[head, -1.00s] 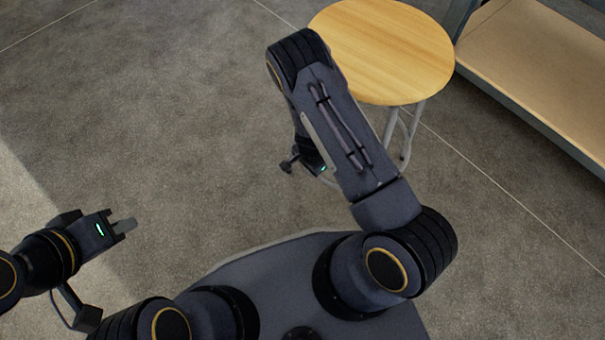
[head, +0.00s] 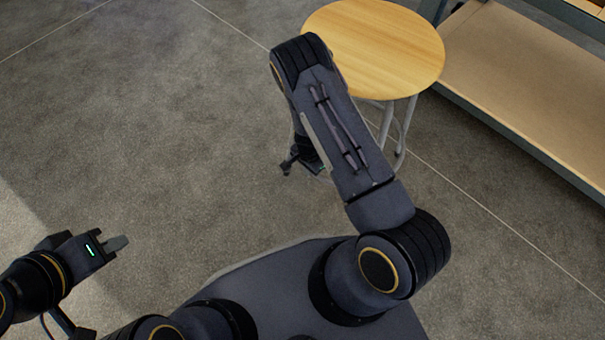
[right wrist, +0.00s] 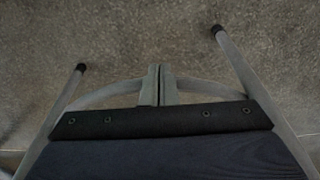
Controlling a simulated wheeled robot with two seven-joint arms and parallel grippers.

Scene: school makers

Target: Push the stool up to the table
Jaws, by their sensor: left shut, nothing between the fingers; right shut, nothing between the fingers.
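The stool (head: 378,48) has a round light-wood seat and grey metal legs, and stands upright on the floor at the top of the head view, partly behind my right arm. In the right wrist view its grey legs (right wrist: 236,62) with dark feet and a curved lower bar show around my right gripper (right wrist: 160,84). That gripper is shut and empty, low among the legs; I cannot tell if it touches them. In the head view my right forearm hides its fingertips. My left gripper (head: 117,244) is shut and empty over bare floor at the left. No table is clearly identifiable.
A low wooden shelf (head: 520,85) with a dark grey frame stands to the right of the stool, its near edge running diagonally. The grey floor (head: 160,120) to the left of the stool is clear.

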